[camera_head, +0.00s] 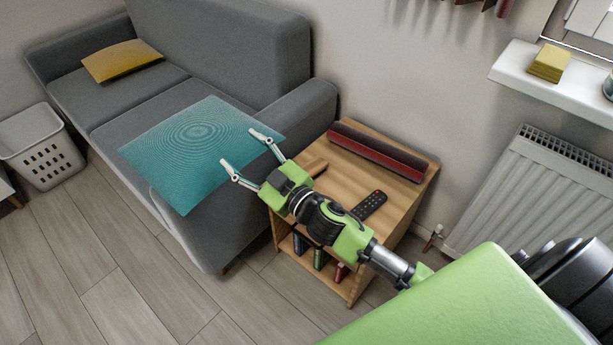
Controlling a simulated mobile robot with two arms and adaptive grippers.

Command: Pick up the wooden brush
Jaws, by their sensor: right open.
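A small brown wooden piece, which looks like the wooden brush (315,165), lies on the wooden side table (400,195) near its left edge. My right gripper and wrist hide part of it, so I cannot make out its full shape. My right gripper (241,149) is open and empty. Its two fingers point up and left, beyond the brush, in front of the teal cushion in the picture. I cannot tell whether they touch the cushion. My left gripper is not in view.
A remote (370,205) and a long dark red object (376,151) lie on the table. The teal cushion (190,150) rests on the grey sofa (225,45). A radiator (535,185) is at the right, a laundry basket (42,147) at the left. Floor in front is clear.

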